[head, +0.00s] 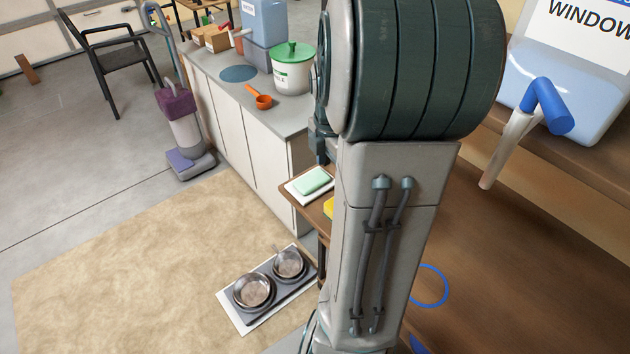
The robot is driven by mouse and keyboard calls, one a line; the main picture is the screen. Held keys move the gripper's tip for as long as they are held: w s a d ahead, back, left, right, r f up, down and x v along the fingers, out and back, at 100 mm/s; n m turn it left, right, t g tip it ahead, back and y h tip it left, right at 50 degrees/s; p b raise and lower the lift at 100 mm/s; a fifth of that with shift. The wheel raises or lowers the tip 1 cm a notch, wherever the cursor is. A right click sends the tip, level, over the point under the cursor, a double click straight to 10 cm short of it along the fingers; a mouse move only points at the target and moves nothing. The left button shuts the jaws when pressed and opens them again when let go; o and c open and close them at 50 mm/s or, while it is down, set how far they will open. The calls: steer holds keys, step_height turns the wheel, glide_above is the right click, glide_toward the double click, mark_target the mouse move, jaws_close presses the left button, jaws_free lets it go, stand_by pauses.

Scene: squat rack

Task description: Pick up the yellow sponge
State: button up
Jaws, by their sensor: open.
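A small sliver of yellow (328,208), which looks like the yellow sponge, shows at the left edge of my arm. It lies on a brown wooden surface (319,218), and my arm hides the rest of it. A pale green block (312,181), like a sponge or soap, lies on a white tray just behind it. My large grey and dark green arm fills the middle of the head view. My gripper is not visible, so its place relative to the sponge cannot be told.
A counter (225,72) holds a white bucket with a green lid (292,68) and an orange scoop (258,97). Metal bowls (252,290) sit in a stand on the floor. A blue-nozzled bottle (575,75) stands at right. The beige rug (140,270) is mostly clear.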

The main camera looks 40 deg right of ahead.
steer(key=shift+n, duration=0.8)
steer(key=f, duration=0.5)
steer(key=d+f, duration=0.1)
steer(key=f, duration=0.3)
steer(key=d+f, duration=0.1)
steer(key=f, duration=0.4)
steer(key=shift+s+d+f, duration=0.1)
steer(key=shift+d+f, duration=0.05)
steer(key=shift+f, duration=0.2)
steer(key=c, duration=1)
